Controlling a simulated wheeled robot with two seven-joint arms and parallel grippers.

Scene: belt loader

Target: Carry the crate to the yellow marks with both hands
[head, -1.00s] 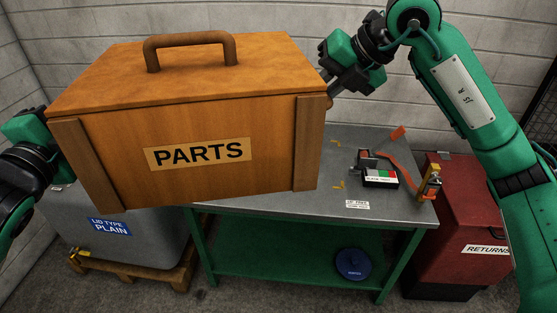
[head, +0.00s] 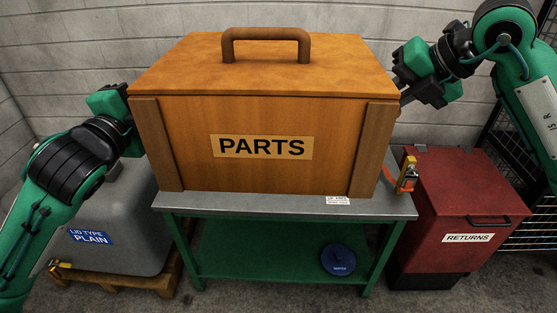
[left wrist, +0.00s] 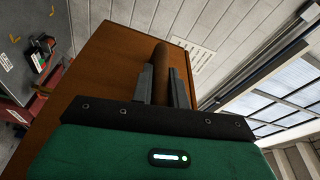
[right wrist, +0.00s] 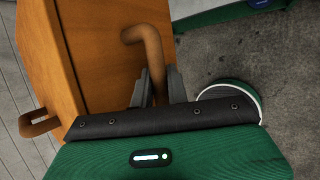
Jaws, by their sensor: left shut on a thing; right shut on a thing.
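The wooden crate (head: 262,170) with the PARTS label hangs level in front of or above the grey table (head: 290,207) and hides most of its top. My left gripper (left wrist: 163,82) is shut on one brown side handle (left wrist: 162,56). My right gripper (right wrist: 160,84) is shut on the other side handle (right wrist: 149,48). In the head view the fingers are hidden at the crate's sides. The yellow marks are hidden there, but a small yellow mark (left wrist: 5,62) shows in the left wrist view. The gap under the crate cannot be judged.
A red RETURNS bin (head: 465,205) stands right of the table and a grey LID TYPE PLAIN container (head: 125,205) left. A blue disc (head: 338,259) lies on the green lower shelf (head: 260,250).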

